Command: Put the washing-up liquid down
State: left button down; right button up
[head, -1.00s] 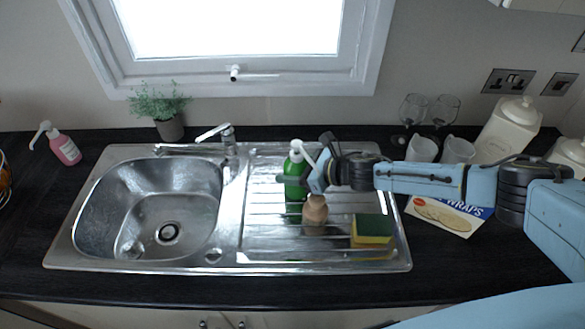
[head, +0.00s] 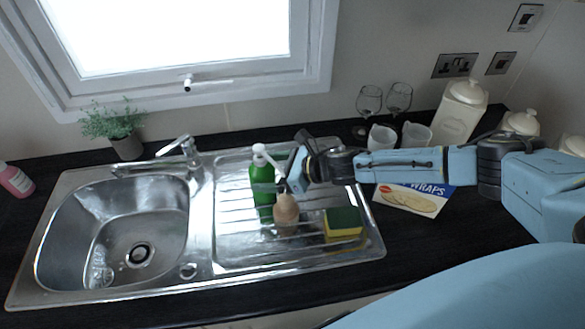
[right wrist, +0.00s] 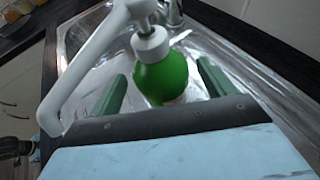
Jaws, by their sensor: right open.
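The washing-up liquid (head: 262,183) is a green bottle with a white pump top. It stands upright on the ribbed drainer (head: 232,238) of the steel sink unit. My right gripper (head: 277,186) is beside the bottle, coming from the right. In the right wrist view the green bottle (right wrist: 162,78) is between the two open fingers, with a gap visible on both sides. The white pump nozzle reaches to the lower left there. My left gripper is not in view.
A wooden-coloured brush or bottle (head: 286,210) stands just in front of the gripper. A yellow and green sponge (head: 343,223) lies on the drainer's right. The sink bowl (head: 110,235) is left. A wraps packet (head: 412,200), glasses (head: 369,100) and white mugs (head: 382,138) are right.

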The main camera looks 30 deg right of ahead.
jog(key=v, duration=0.8)
jog(key=shift+b, duration=0.4)
jog(key=shift+s+d+r, duration=0.1)
jog(key=shift+s+d, duration=0.05)
